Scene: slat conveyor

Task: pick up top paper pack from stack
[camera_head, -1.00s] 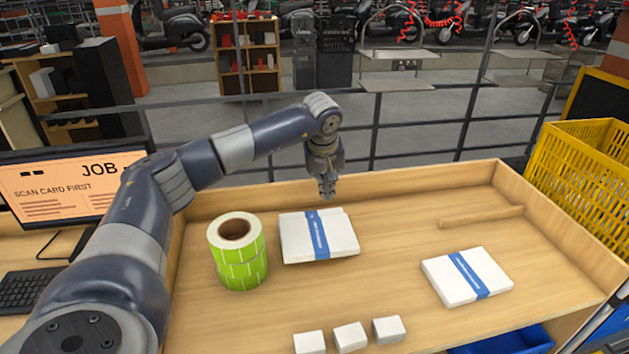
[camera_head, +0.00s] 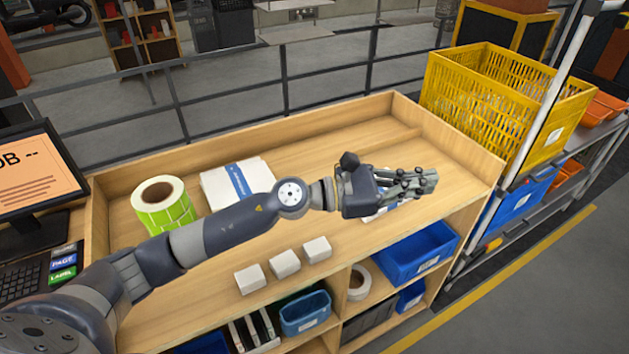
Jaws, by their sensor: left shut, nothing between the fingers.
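White paper packs with a blue band lie as a stack (camera_head: 219,187) on the wooden bench, next to the green label rolls. My left forearm crosses in front and hides the stack's lower right part. Another white paper pack (camera_head: 371,216) lies farther right on the bench, mostly hidden under my left gripper (camera_head: 431,181). My left gripper is shut and empty, pointing right above the bench's right part. I cannot tell its height over that pack. My right gripper is not in view.
Green label rolls (camera_head: 178,216) stand left of the stack. Several small white boxes, one of them here (camera_head: 285,263), line the front edge. A yellow crate (camera_head: 478,100) stands beyond the bench's right wall. Blue bins (camera_head: 412,259) sit on the shelf below.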

